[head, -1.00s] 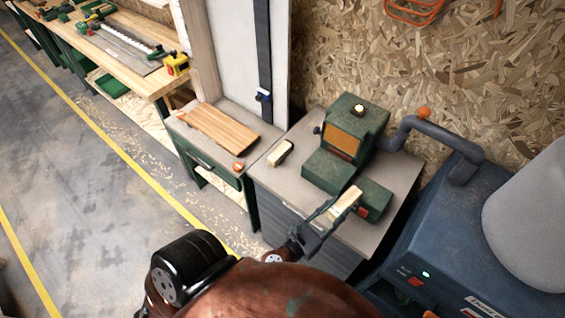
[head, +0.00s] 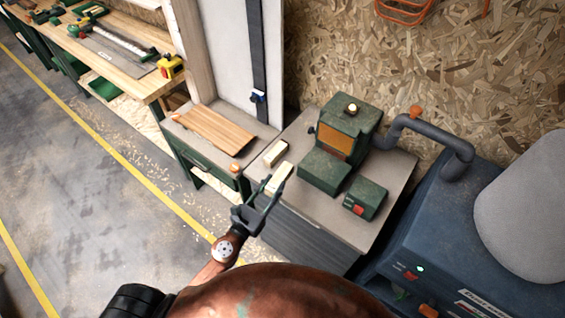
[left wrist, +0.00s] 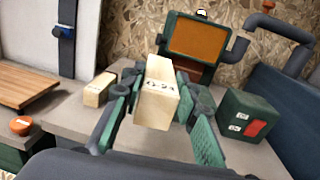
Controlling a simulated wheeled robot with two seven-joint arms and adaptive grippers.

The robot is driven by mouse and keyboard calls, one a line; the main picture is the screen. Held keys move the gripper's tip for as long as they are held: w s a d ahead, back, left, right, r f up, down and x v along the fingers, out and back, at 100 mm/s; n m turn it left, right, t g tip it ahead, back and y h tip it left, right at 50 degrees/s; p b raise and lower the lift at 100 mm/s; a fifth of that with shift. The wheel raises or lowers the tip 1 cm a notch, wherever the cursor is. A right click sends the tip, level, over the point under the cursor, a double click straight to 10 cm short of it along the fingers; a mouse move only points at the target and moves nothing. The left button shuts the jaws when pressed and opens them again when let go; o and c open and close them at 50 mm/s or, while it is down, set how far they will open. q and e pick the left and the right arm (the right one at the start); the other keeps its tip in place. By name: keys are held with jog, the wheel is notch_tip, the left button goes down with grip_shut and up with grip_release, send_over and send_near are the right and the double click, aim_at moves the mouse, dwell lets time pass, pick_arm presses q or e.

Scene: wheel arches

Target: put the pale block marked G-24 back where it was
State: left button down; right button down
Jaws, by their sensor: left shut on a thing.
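The pale block marked G-24 (left wrist: 157,92) is held between the green pads of my left gripper (left wrist: 158,106), which is shut on it. In the head view the same block (head: 279,176) shows at the tips of my left gripper (head: 269,186), over the front left part of the grey cabinet top (head: 312,222). A second pale block (head: 276,152) lies on the cabinet top just behind it; in the left wrist view it (left wrist: 98,90) is to the left of the held block. I cannot tell how high the held block is above the top. My right gripper is not in view.
A green machine with an orange window (head: 335,140) stands at the back of the cabinet top. A small green box with a red switch (head: 364,199) is to its right. A side table with a wooden board (head: 214,129) adjoins on the left. A blue machine (head: 440,240) stands at right.

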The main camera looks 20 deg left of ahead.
aim_at(287, 163)
pick_arm(q)
jog(key=shift+m+g+h, duration=0.3)
jog(key=shift+m+h, duration=0.3)
jog(key=shift+h, duration=0.3)
jog(key=w, duration=0.4)
jog(key=shift+w+r, duration=0.2)
jog(key=shift+w, duration=0.1)
jog(key=w+f+b, duration=0.2)
jog(key=w, duration=0.2)
jog(key=w+f+b, duration=0.2)
jog(key=w+f, duration=0.1)
jog(key=w, duration=0.1)
jog(key=w+a+f+b, duration=0.1)
jog(key=w+f+b, duration=0.1)
jog(key=w+f, duration=0.1)
jog(key=shift+w+a+f, duration=0.1)
jog(key=shift+w+f, duration=0.15)
jog(key=shift+w, duration=0.25)
jog(key=shift+w+a+f+b, duration=0.1)
jog(key=shift+w+f+b, duration=0.2)
jog(key=shift+w+f, duration=0.1)
jog(key=f+b, duration=0.1)
jog(key=f, duration=0.2)
jog(key=shift+w+f+b, duration=0.15)
jog(key=shift+w+b, duration=0.2)
jog(key=shift+f, duration=0.1)
